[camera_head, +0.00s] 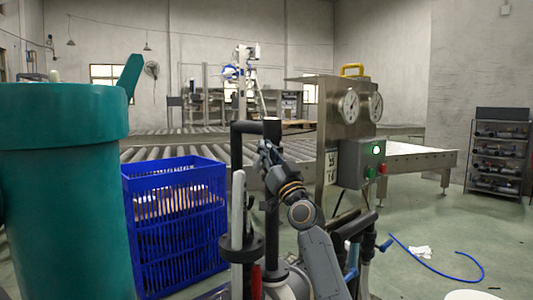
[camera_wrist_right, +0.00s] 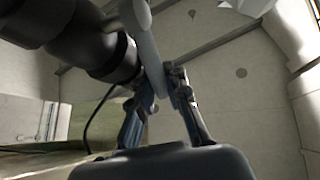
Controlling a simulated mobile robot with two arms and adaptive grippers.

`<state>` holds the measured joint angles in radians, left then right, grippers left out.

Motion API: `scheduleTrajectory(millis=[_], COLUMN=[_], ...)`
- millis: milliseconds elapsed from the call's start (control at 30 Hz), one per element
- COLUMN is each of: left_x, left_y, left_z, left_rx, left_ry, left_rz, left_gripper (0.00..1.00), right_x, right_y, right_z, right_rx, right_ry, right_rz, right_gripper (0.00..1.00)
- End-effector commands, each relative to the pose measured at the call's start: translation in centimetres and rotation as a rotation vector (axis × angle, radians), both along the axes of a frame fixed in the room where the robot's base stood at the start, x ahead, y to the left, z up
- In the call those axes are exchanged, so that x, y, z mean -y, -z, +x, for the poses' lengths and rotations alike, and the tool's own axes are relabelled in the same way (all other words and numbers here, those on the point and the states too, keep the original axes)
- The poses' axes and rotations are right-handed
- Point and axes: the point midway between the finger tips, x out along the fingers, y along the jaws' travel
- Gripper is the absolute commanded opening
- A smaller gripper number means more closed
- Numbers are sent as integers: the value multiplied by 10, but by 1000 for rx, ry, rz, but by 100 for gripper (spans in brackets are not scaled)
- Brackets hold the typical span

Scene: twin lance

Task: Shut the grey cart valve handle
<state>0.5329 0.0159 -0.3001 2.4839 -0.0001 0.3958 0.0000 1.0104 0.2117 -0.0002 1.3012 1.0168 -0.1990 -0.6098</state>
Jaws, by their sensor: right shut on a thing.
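The grey valve handle (camera_wrist_right: 148,40) shows in the right wrist view as a smooth light-grey bar. It comes down from the top edge beside a black pipe fitting (camera_wrist_right: 110,55). My right gripper (camera_wrist_right: 163,82) is shut on the lower end of this bar, one finger on each side. In the head view my right gripper (camera_head: 267,152) is raised at the black pipe frame (camera_head: 237,150) of the cart. There the gripper and pipe hide the gripped handle, and its valve angle cannot be told. My left gripper is not in view.
A large teal drum (camera_head: 60,190) stands at the left, next to a blue crate (camera_head: 170,250). A steel gauge panel (camera_head: 340,110) with a lit green button stands right of my arm. A blue hose (camera_head: 440,272) lies on the open floor at the right.

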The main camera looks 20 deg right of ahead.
Motion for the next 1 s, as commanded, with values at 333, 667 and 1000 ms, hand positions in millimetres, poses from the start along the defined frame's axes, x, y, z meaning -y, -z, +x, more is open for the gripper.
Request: scheduleTrajectory(millis=[333, 667, 1000], left_x=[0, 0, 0], left_y=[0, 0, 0], left_z=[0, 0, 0], left_rx=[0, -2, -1], left_ry=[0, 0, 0], left_rz=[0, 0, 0], left_gripper=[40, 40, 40], right_x=[-1, -1, 4], right_y=[3, 2, 32], right_z=[1, -1, -41], right_rx=[-5, -2, -4], right_ry=[-2, -1, -1], right_rz=[-3, -1, -2], right_gripper=[24, 24, 24])
